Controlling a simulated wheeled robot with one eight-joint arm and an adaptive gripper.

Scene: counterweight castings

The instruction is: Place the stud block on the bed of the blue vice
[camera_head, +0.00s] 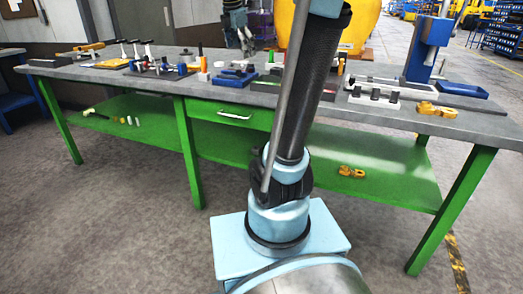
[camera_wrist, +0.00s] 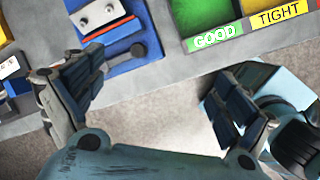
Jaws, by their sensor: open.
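The blue vice (camera_wrist: 124,47) is at the top left of the wrist view, with a pale metal jaw face and a dark bar handle. It looks to be the low blue shape (camera_head: 232,77) on the bench in the head view. A pale block with several dark upright studs (camera_head: 374,95) stands on the bench's right half; I cannot tell for certain that it is the stud block. My gripper (camera_wrist: 152,96) is open and empty, its fingers spread above the bench's front edge, just nearer than the vice. Nothing lies between the fingers.
The grey bench top (camera_head: 465,123) carries many tools and fixtures. Trays labelled GOOD (camera_wrist: 215,36) and TIGHT (camera_wrist: 279,14) lie right of the vice. A tall blue press (camera_head: 428,48) stands at the right, with a yellow part (camera_head: 436,108) near it. Grey floor shows below the bench edge.

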